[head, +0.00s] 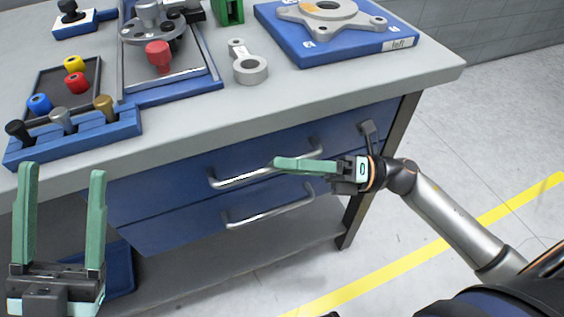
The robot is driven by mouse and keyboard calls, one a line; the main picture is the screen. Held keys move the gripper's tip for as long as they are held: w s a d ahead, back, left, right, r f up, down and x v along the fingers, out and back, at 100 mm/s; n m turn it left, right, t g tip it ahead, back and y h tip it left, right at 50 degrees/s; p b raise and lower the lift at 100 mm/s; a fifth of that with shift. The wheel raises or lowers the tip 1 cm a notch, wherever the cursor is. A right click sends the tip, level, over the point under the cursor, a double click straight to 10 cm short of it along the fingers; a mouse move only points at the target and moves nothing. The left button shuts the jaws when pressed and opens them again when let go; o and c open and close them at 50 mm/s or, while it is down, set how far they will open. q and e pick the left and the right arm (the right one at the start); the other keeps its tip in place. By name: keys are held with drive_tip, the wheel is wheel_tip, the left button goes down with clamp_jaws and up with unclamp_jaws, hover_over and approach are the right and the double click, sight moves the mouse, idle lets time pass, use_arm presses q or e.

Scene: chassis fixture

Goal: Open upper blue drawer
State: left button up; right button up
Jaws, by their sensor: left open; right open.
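The upper blue drawer (188,170) sits just under the grey tabletop and looks closed. Its silver bar handle (240,182) runs across the front, and its right part lies behind my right gripper. My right gripper (278,164) is in front of the right half of the drawer, its fingertips pointing left and overlapping the handle in the picture. I cannot tell whether it touches the handle. The green fingers are seen edge-on; it is open. My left gripper (62,172) is open and empty at the lower left, fingers pointing up, in front of the table edge.
A lower blue drawer (165,228) with its own handle (270,213) is below. The grey tabletop (330,90) holds a blue peg rack (85,140), a red-knobbed fixture, a grey link part (250,70) and a blue plate with a casting. A table leg (375,175) stands right. Floor at right is clear.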

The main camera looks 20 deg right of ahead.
drive_tip(key=shift+w+a+r, duration=0.15)
drive_tip(key=shift+a, duration=0.35)
clamp_jaws()
idle(1.2)
